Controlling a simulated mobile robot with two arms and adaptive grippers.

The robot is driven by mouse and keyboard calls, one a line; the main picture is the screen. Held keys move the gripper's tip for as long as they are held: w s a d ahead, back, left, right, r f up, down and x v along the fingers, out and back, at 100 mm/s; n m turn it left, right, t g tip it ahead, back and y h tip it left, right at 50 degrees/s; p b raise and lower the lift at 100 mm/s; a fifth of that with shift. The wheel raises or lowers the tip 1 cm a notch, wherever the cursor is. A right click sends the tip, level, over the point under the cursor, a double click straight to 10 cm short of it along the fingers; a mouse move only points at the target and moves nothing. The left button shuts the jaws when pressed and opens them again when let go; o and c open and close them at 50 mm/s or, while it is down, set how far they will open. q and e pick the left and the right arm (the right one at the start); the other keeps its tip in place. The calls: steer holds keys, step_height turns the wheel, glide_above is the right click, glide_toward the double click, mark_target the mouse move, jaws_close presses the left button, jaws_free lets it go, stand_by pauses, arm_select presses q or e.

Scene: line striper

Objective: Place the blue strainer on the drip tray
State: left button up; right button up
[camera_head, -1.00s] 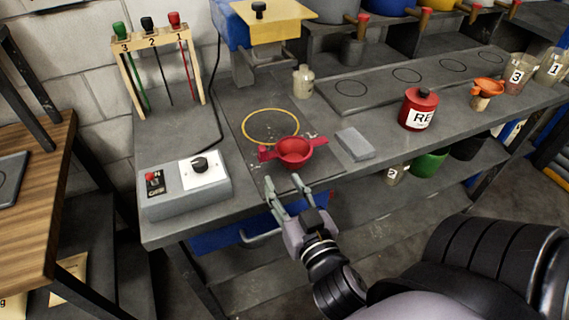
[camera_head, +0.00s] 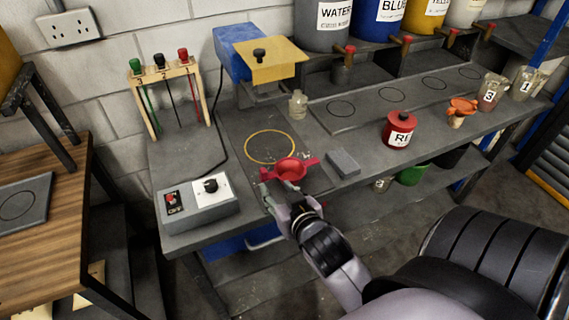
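I see no blue strainer in this view. A red strainer-like bowl (camera_head: 291,168) with side handles sits on the grey bench, just in front of a yellow ring. My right gripper (camera_head: 271,190) is low at the bowl's front left side, by its left handle. Its fingers partly overlap the bowl and handle, so I cannot tell whether they grip it. I cannot identify the drip tray for certain; a grey plate with a ring mark (camera_head: 40,190) lies on the wooden table at left. My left gripper is not in view.
A grey switch box (camera_head: 198,207) stands left of my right gripper. A grey block (camera_head: 343,162) and a red can (camera_head: 399,130) are to the right. An orange funnel-like piece (camera_head: 462,106) sits farther right. A yellow-topped blue machine (camera_head: 263,58) stands behind.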

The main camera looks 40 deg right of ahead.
mark_target(264, 172)
steer(key=p+x, duration=0.1)
steer(key=x, duration=0.5)
steer(key=shift+r, duration=0.1)
steer(key=shift+w+d+p, duration=0.15)
steer(key=shift+w+p, duration=0.25)
steer(key=shift+w, duration=0.15)
steer(key=p+x, duration=0.1)
steer(key=x, duration=0.2)
steer(key=shift+w, duration=0.25)
steer(key=shift+w+d, duration=0.15)
steer(key=shift+w, duration=0.3)
steer(key=shift+s, duration=0.1)
steer(key=shift+c, duration=0.3)
jaws_close()
